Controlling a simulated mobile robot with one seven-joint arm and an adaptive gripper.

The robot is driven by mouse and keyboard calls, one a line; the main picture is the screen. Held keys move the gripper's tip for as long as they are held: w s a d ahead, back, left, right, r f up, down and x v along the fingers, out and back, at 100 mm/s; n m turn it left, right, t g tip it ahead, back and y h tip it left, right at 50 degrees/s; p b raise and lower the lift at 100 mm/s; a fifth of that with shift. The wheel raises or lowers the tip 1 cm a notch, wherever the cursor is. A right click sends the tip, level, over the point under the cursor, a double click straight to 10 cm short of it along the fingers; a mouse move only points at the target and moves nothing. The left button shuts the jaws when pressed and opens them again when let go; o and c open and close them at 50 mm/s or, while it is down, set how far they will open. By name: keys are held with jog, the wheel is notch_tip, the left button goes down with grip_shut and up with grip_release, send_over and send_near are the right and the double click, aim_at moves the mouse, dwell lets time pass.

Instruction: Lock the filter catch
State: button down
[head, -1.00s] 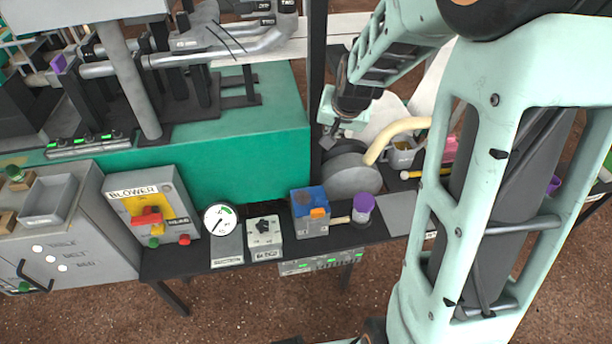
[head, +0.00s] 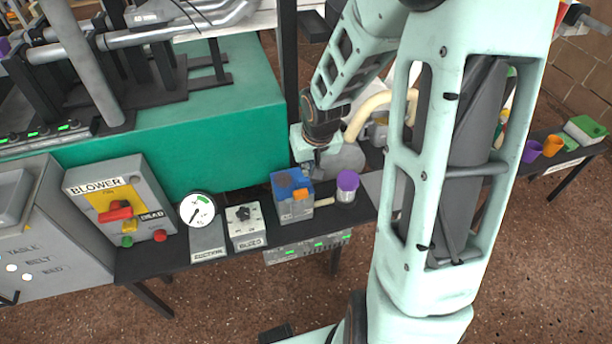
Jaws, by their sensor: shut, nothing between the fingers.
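A blue box (head: 283,197) with an orange catch (head: 301,194) on its side stands on the dark narrow bench; I take this to be the filter and its catch. A clear jar with a purple lid (head: 347,181) stands just right of it. My gripper (head: 317,168) is shut and empty, pointing down just behind and to the right of the blue box, above its top. It looks apart from the catch, but the exact gap is hard to tell. Whether the catch is locked cannot be told.
A gauge (head: 197,211) and a grey dial box (head: 243,222) stand left of the blue box. A blower switch panel (head: 120,207) is further left. A grey round blower housing with a cream hose (head: 368,110) is behind my gripper. My arm covers the bench to the right.

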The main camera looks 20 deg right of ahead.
aim_at(305, 181)
jog(key=b+x, duration=0.4)
jog(key=x, duration=0.5)
jog(key=shift+w+f, duration=0.1)
jog(key=shift+f, duration=0.1)
